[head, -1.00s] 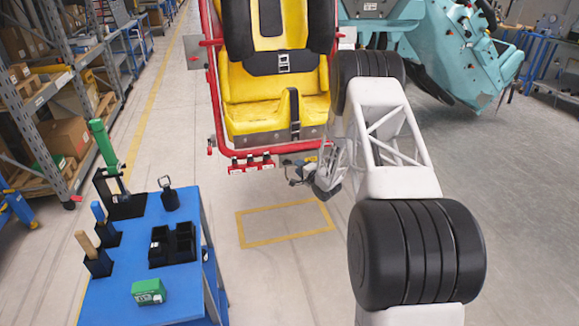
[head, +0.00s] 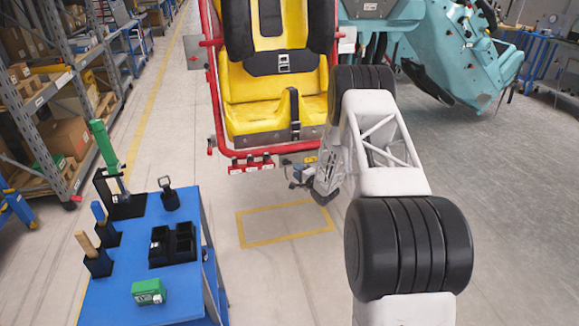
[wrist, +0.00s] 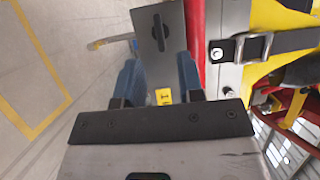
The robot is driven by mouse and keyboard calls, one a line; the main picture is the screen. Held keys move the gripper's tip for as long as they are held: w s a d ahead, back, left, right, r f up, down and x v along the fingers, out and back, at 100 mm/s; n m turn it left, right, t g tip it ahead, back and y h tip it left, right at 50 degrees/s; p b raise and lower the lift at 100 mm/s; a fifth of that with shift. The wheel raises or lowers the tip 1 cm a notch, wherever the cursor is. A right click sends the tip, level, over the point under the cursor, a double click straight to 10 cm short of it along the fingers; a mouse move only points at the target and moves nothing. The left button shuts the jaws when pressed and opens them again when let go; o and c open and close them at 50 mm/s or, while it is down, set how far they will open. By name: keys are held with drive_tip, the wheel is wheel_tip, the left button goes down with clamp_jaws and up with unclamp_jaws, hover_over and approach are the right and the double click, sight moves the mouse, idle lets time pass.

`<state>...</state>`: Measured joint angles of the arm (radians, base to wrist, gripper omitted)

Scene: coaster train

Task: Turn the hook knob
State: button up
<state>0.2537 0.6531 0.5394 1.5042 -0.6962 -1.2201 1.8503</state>
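In the wrist view, a grey metal plate (wrist: 172,15) carries a dark, narrow upright knob (wrist: 158,31), which appears to be the hook knob. My gripper (wrist: 160,62) is open, its two blue fingers apart and pointing toward the plate. The knob shows beyond the fingertips, lined up between them, with nothing visibly gripped. Whether the fingers reach the plate I cannot tell. In the head view my gripper (head: 300,174) is at the lower right of the yellow coaster seat (head: 270,100), partly hidden by my arm. The knob cannot be made out there.
A yellow label (wrist: 163,96) shows between the fingers. The red seat frame (head: 222,135) and a buckle strap (wrist: 285,42) are close to the right of the plate in the wrist view. A blue tool cart (head: 120,270) stands at left. The floor below is clear.

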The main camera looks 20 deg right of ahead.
sight(287, 162)
drive_tip(key=x, duration=0.6)
idle(0.3)
clamp_jaws()
